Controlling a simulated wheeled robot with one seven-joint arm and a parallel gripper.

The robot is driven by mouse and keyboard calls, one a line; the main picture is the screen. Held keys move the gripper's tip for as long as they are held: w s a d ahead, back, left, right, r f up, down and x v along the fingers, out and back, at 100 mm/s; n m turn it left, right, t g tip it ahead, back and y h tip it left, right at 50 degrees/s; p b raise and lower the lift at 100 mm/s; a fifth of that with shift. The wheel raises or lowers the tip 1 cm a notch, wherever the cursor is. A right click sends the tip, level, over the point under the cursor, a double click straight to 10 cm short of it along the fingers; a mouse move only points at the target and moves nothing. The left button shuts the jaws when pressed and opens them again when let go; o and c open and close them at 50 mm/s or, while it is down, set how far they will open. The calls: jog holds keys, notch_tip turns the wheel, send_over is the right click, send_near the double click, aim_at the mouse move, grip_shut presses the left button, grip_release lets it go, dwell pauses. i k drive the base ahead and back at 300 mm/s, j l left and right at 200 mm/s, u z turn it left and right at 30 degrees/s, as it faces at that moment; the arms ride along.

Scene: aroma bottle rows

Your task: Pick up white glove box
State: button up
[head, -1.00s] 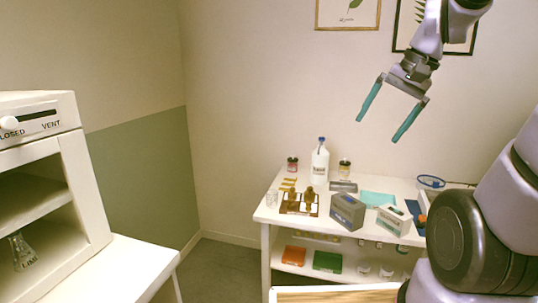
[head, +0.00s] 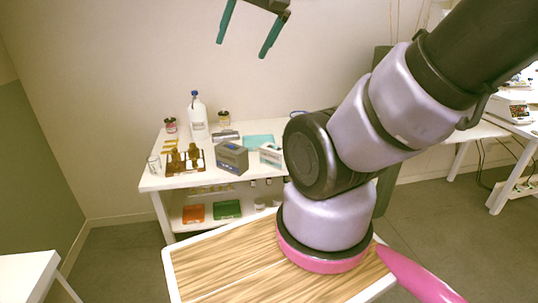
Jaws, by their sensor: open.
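A small white box (head: 271,155), which looks like the white glove box, stands on the white table (head: 150,183) against the back wall. It is just right of a larger grey box (head: 231,158), and my own arm is close to its right side in the picture. My gripper (head: 244,44) is at the top of the head view, with its two teal fingers spread apart and nothing between them. It hangs in the air, well above the table and the boxes.
A teal sheet (head: 258,140) lies behind the boxes. Another workbench (head: 515,127) is at the right. Open floor (head: 110,250) shows at the left.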

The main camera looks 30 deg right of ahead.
aim_at(271, 154)
jog(key=i+j+z, duration=0.2)
jog(key=z, duration=0.2)
jog(key=i+j+z, duration=0.15)
jog(key=z, duration=0.2)
jog(key=i+j+z, duration=0.1)
jog(key=j+z, duration=0.3)
